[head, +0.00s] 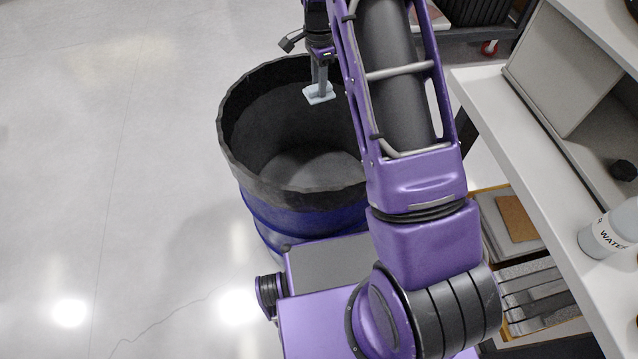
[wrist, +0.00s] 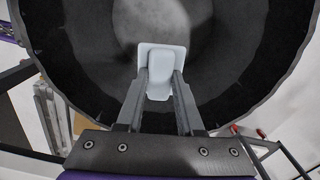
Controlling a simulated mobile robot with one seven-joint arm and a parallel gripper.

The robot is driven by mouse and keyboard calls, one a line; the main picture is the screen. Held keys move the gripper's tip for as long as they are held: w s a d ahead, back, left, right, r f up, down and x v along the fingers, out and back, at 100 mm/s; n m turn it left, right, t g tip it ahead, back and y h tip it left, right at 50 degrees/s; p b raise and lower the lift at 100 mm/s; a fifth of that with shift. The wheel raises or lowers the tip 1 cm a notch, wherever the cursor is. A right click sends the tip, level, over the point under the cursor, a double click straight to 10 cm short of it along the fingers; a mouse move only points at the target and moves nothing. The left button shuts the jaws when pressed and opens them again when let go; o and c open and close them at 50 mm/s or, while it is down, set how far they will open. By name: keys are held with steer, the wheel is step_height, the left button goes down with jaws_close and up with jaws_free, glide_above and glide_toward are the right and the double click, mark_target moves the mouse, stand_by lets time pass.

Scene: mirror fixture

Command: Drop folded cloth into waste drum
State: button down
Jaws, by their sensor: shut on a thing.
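The folded cloth (head: 319,93) is a small pale blue-white piece. My gripper (head: 320,80) is shut on it and points down. The wrist view also shows the cloth (wrist: 162,62) between the two fingers of my gripper (wrist: 160,82). The waste drum (head: 248,181) is a wide, open-topped drum, dark inside and blue on the outside. In the wrist view the drum's dark inner wall (wrist: 90,70) surrounds the cloth on the picture. The cloth shows over the drum's opening, towards its far side. Its exact height against the rim is hard to tell. The drum's right side is hidden behind my arm.
A white bench (head: 520,150) stands on the right with a bottle marked WATER (head: 612,232) on it. Below it is a shelf with flat panels (head: 515,222). A dark cart (head: 480,14) stands at the back. The pale floor (head: 100,150) on the left is clear.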

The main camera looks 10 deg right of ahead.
steer(key=shift+w+f+m, duration=0.3)
steer(key=shift+w+m, duration=0.05)
steer(key=shift+m, duration=0.15)
steer(key=shift+f, duration=0.2)
steer(key=shift+f+b, duration=1.8)
steer(key=shift+f, duration=0.95)
steer(key=shift+c, duration=2.3)
jaws_free()
step_height(320, 180, up, 18)
steer(key=p, duration=0.1)
steer(key=shift+f, duration=0.25)
steer(key=shift+w, duration=0.1)
